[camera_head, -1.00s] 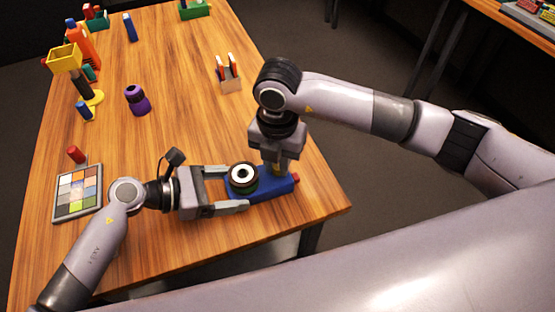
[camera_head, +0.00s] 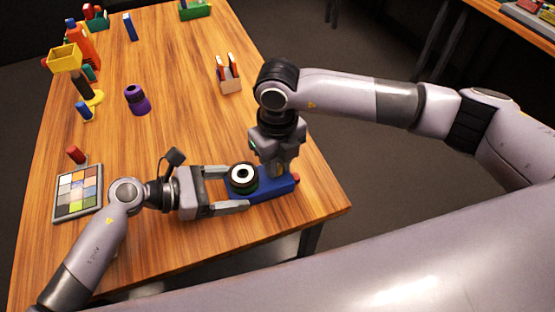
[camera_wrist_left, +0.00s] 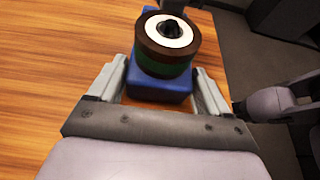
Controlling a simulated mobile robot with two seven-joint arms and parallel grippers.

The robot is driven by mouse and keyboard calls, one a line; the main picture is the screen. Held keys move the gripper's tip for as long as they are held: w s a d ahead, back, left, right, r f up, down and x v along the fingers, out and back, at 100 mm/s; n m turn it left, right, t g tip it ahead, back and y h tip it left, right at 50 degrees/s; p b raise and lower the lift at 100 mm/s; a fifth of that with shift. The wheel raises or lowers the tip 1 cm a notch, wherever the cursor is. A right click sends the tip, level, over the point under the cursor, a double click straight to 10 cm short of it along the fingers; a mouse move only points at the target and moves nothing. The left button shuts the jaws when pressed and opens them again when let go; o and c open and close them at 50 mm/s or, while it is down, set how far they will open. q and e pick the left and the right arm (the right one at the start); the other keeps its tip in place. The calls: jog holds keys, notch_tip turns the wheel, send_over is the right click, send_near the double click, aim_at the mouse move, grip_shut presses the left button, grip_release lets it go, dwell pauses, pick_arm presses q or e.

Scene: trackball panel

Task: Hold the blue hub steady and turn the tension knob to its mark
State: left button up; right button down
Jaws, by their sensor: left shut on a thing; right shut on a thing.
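The blue hub (camera_head: 268,188) is a blue block lying near the table's front right edge. It carries a dark round part with a green band and a white ringed top (camera_head: 243,176). My left gripper (camera_head: 238,189) is shut on the blue hub, one finger on either side; the hub also shows between the fingers in the left wrist view (camera_wrist_left: 158,88). My right gripper (camera_head: 279,168) points down over the hub's right part, shut on what seems to be the tension knob, mostly hidden by the fingers. The mark cannot be made out.
A small red piece (camera_head: 296,177) sits at the hub's right end. A colour chart (camera_head: 77,194) lies at the left. A purple object (camera_head: 138,99) and a pen holder (camera_head: 231,86) stand further back. The table's middle is clear.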

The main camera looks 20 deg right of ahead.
jog(key=n, duration=1.2)
jog(key=shift+n, duration=0.3)
dwell(0.4)
jog(key=c, duration=1)
grip_release()
notch_tip(320, 180, up, 12)
jog(key=shift+r, duration=0.1)
jog(key=shift+r, duration=5.45)
